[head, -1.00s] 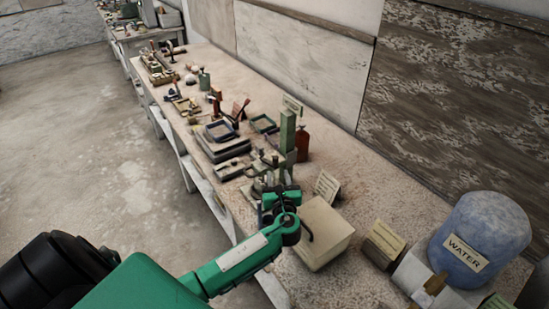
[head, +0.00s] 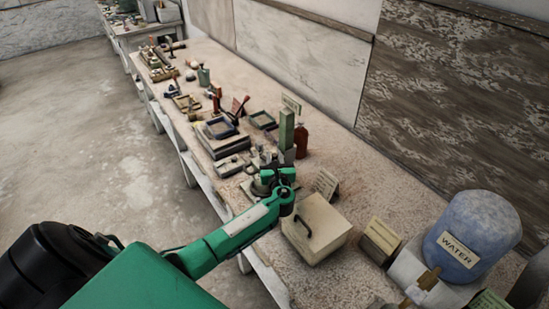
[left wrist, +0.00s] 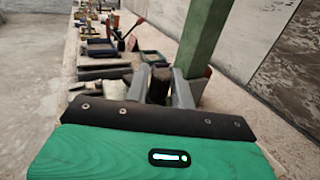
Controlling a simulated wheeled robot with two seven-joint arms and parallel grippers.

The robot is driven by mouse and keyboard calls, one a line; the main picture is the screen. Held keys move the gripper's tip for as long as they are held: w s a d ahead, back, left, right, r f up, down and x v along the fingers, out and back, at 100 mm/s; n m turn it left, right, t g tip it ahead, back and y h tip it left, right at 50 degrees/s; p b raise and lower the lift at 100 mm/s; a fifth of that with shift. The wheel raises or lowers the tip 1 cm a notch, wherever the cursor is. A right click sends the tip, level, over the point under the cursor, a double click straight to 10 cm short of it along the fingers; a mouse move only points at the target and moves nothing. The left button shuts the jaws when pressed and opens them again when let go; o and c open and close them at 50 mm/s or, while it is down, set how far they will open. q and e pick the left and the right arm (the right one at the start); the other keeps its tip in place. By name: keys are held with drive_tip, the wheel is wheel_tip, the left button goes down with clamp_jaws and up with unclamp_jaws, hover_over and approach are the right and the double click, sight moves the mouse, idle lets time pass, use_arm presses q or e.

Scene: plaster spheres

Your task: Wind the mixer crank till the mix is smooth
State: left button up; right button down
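My left gripper (head: 264,178) is over the bench beside the foot of a green upright post (head: 287,131). In the left wrist view its two grey fingers (left wrist: 160,88) stand on either side of a dark upright grip (left wrist: 160,78), which looks like the crank handle, and appear to touch it. The green post (left wrist: 203,35) rises just behind to the right. The rest of the crank and the mixer are mostly hidden by the gripper, and the mix cannot be made out. My right gripper is not in view.
A cream box (head: 317,229) with a dark handle stands just right of my left gripper. A blue water container (head: 473,236) stands at the front right. A brown bottle (head: 301,141), small trays (head: 221,128) and tools fill the bench farther back.

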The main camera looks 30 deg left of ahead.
use_arm(q)
clamp_jaws()
drive_tip(key=shift+w+f, duration=0.1)
drive_tip(key=w+n+g+y+b, duration=0.1)
drive_tip(key=n+g+y+b, duration=0.1)
drive_tip(key=n+g+b, duration=0.1)
drive_tip(key=w+n+g+y+b, duration=0.1)
drive_tip(key=n+g+y+b, duration=0.1)
drive_tip(key=n+g+b, duration=0.1)
drive_tip(key=w+a+n+g+y+b, duration=0.1)
drive_tip(key=w+n+g+y+b, duration=0.1)
drive_tip(key=g, duration=0.4)
drive_tip(key=shift+a+f+n+b, duration=0.1)
drive_tip(key=shift+n+b, duration=0.4)
drive_tip(key=shift+b, duration=0.65)
drive_tip(key=shift+w+a+r+n+g+b, duration=0.15)
drive_tip(key=shift+n+g+b, duration=0.25)
drive_tip(key=shift+g+b, duration=0.25)
drive_tip(key=shift+w+a+r+n+g+b, duration=0.1)
drive_tip(key=shift+n+g+b, duration=0.35)
drive_tip(key=shift+g, duration=0.3)
